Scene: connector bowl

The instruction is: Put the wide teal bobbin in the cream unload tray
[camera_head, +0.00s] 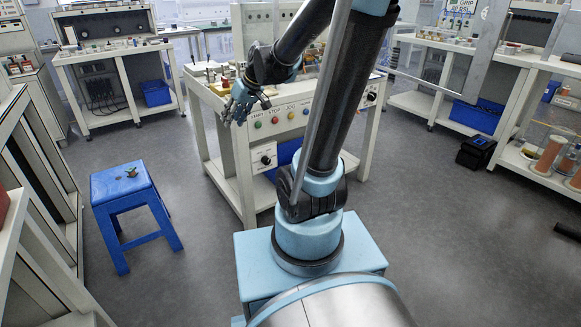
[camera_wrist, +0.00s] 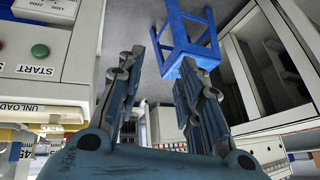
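My gripper (camera_head: 243,106) hangs at the left front of the middle workbench, just off its front edge. In the wrist view its two fingers (camera_wrist: 162,60) are spread apart with nothing between them. I cannot make out a wide teal bobbin in either view. An "UNLOAD" label (camera_wrist: 22,108) shows at the left of the wrist view, beside my gripper; I cannot clearly tell the cream tray itself there. A small greenish-brown item (camera_head: 131,172), too small to identify, lies on the blue stool (camera_head: 118,183).
The middle workbench (camera_head: 285,137) has buttons on its front and small clutter on top. The blue stool also shows in the wrist view (camera_wrist: 190,42). Shelving (camera_head: 40,200) stands at the left. A right-hand bench holds large orange spools (camera_head: 548,155).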

